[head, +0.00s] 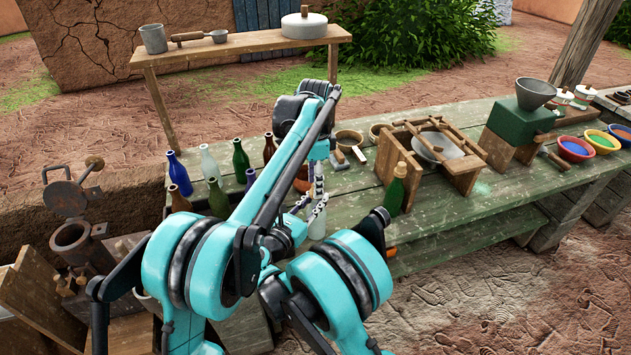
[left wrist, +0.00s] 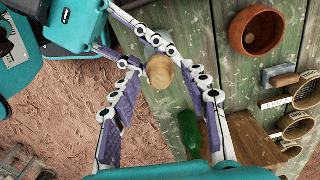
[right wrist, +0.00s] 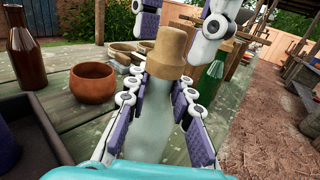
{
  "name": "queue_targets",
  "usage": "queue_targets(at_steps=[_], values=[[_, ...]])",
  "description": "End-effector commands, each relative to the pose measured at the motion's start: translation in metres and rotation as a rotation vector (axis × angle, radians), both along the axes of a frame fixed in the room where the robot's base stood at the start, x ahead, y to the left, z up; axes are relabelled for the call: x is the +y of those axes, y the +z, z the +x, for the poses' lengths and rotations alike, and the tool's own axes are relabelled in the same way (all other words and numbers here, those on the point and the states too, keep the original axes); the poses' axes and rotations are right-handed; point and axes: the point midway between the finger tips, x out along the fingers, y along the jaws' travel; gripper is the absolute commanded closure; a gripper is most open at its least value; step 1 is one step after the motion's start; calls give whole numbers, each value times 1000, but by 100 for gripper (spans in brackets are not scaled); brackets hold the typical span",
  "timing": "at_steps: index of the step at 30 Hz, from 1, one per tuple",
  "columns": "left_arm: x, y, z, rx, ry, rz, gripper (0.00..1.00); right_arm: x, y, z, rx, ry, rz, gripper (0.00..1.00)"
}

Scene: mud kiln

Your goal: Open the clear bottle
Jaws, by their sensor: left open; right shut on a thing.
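The clear bottle (right wrist: 152,125) is pale and translucent, with a tan cork (right wrist: 170,52) in its neck. My right gripper (right wrist: 160,90) is shut on the bottle just below the cork and holds it roughly upright. My left gripper (left wrist: 152,68) is open, with its fingers on either side of the cork (left wrist: 160,71); I cannot tell whether they touch it. In the head view the pale bottle (head: 317,224) shows below my left gripper (head: 318,185), and my arms hide much of this area.
A corked green bottle (head: 395,190) stands to the right on the green table (head: 445,215). A brown bowl (right wrist: 92,82) and a brown bottle (right wrist: 25,45) are close by. Several bottles stand at the table's left end. A wooden frame (head: 460,170) holds a pan.

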Motion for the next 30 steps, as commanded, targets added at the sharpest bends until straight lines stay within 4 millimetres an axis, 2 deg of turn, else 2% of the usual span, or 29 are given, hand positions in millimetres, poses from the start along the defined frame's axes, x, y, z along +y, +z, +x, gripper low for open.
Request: queue_targets(at_steps=[4,9,30], values=[[0,0,0,0,0,0,57,0,0,0,0,0,0,100],[0,0,0,0,0,0,100,0,0,0,0,0,0,100],[0,1,0,0,0,0,100,0,0,0,0,0,0,100]])
